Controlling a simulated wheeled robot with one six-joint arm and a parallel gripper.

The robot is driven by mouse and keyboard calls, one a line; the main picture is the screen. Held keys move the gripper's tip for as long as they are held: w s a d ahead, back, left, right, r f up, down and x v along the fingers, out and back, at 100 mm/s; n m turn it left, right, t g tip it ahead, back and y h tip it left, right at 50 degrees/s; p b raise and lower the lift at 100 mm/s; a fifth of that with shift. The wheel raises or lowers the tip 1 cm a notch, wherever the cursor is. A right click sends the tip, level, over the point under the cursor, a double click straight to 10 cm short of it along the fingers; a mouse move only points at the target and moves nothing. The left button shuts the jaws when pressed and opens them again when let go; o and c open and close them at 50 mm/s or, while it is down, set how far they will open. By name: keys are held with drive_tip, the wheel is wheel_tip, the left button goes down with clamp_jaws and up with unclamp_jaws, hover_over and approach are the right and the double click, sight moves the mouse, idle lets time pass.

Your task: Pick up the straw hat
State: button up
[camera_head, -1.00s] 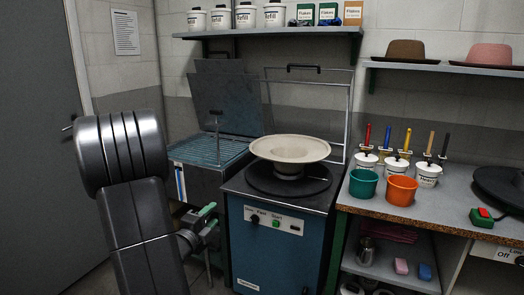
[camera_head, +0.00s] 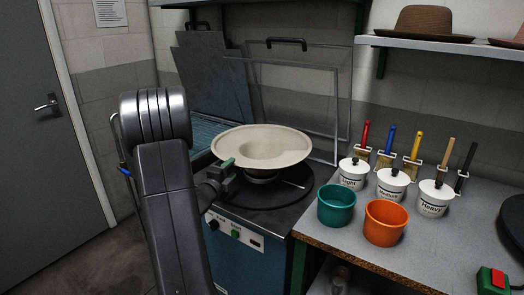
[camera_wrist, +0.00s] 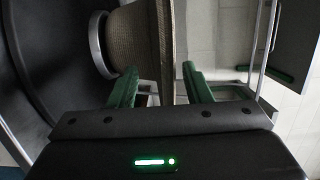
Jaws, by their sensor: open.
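The pale straw hat (camera_head: 264,146) rests brim up, like a shallow bowl, on the black round plate (camera_head: 262,190) of the blue press. My gripper (camera_head: 226,167) is at the near-left edge of its brim in the head view. In the wrist view the hat (camera_wrist: 134,38) shows its woven side, with the brim edge reaching between the two green fingers of my gripper (camera_wrist: 160,74). The fingers stand apart, with a gap on each side of the brim. The brim partly hides the far fingertip in the head view.
A clear framed guard (camera_head: 300,100) stands raised behind the press. Right of it, a teal cup (camera_head: 336,205) and an orange cup (camera_head: 385,223) stand on the bench, with several white pots and brushes behind. A brown hat (camera_head: 424,22) sits on the shelf above.

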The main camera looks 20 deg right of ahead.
drive_tip(key=shift+x, duration=1.05)
clamp_jaws()
drive_tip(key=shift+r, duration=0.1)
